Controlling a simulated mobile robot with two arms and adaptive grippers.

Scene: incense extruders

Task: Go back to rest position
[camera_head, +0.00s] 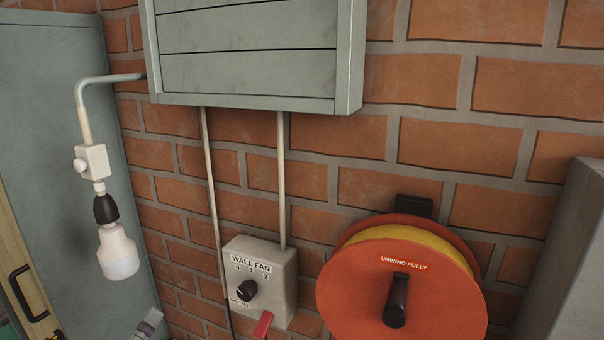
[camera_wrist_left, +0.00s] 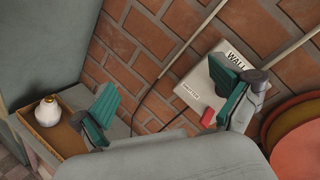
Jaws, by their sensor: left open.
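My left gripper (camera_wrist_left: 165,95) shows in the left wrist view with its two teal-padded fingers spread wide and nothing between them. The wall fan switch box (camera_wrist_left: 205,88) is beyond the fingers, and the right finger covers part of it. In the head view, the switch box (camera_head: 262,272) is on the brick wall with a black knob and a red piece (camera_head: 263,325) at its lower edge. A small grey part at the bottom left of the head view may belong to my left gripper; I cannot tell. My right gripper is in neither view.
An orange reel (camera_head: 350,290) marked "unwind fully" is right of the switch box. A grey louvred box (camera_head: 245,50) is above, and a bulb lamp (camera_head: 118,252) hangs at left.

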